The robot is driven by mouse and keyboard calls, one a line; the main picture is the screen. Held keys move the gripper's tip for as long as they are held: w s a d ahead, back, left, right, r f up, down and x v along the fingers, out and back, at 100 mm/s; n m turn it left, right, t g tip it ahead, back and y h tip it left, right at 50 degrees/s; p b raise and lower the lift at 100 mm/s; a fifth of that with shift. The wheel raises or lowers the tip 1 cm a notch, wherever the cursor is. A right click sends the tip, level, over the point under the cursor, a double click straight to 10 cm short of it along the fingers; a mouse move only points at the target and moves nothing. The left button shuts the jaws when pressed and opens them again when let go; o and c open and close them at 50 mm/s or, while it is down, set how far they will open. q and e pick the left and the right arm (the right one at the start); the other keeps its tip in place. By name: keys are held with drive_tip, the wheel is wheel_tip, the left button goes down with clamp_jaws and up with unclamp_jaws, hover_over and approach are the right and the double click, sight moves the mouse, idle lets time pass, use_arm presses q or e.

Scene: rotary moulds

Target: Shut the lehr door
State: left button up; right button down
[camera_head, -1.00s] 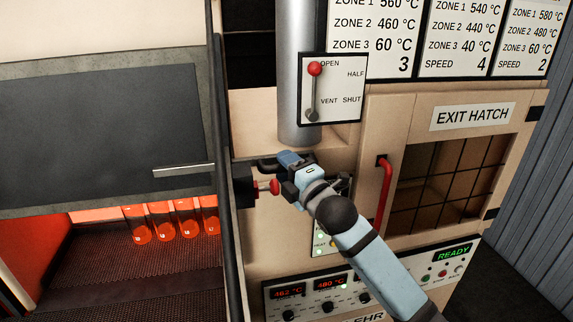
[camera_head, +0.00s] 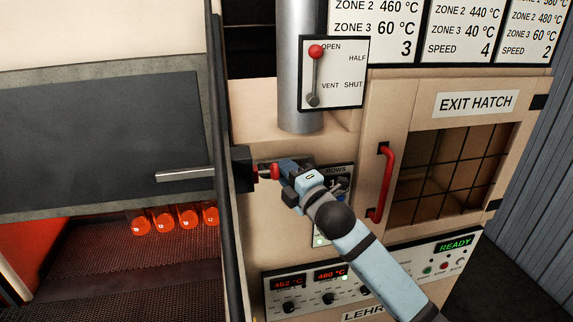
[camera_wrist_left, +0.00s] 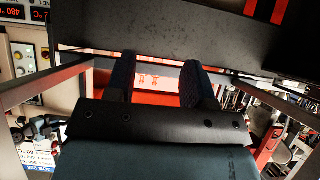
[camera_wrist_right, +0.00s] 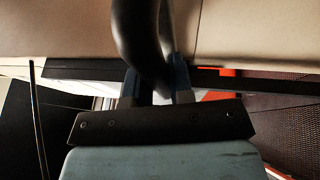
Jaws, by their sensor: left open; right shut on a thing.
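The lehr door (camera_head: 90,135) is a dark grey panel with a pale bar handle (camera_head: 185,174) at the left of the head view. It is partly lowered, with an open gap and several glowing orange pieces (camera_head: 165,219) below it. My right gripper (camera_head: 284,171) is shut on a dark curved bar beside the door frame; the bar (camera_wrist_right: 138,35) runs between its fingers in the right wrist view. A red knob (camera_head: 275,171) shows right at the fingertips, partly hidden. My left gripper (camera_wrist_left: 160,85) is open and empty in the left wrist view, before the glowing opening.
A lever plate marked OPEN, HALF, VENT and SHUT (camera_head: 349,93) is above my right gripper, its red knob (camera_head: 316,51) at OPEN. The exit hatch (camera_head: 450,170) with a red handle (camera_head: 383,183) and a control panel (camera_head: 400,270) are close by.

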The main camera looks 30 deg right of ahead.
use_arm(q)
wheel_tip(320, 180, down, 14)
drive_tip(key=w+d+b, duration=0.1)
drive_tip(key=b, duration=1.4)
drive_tip(key=shift+d+f, duration=0.15)
drive_tip(key=shift+f, duration=0.1)
use_arm(e)
wheel_tip(320, 180, down, 29)
drive_tip(key=shift+f, duration=0.2)
drive_tip(key=c, duration=1.2)
unclamp_jaws()
drive_tip(key=shift+o, duration=0.9)
use_arm(q)
drive_tip(key=shift+d+f, duration=0.1)
drive_tip(key=shift+f, duration=0.15)
use_arm(e)
drive_tip(key=shift+r, duration=0.1)
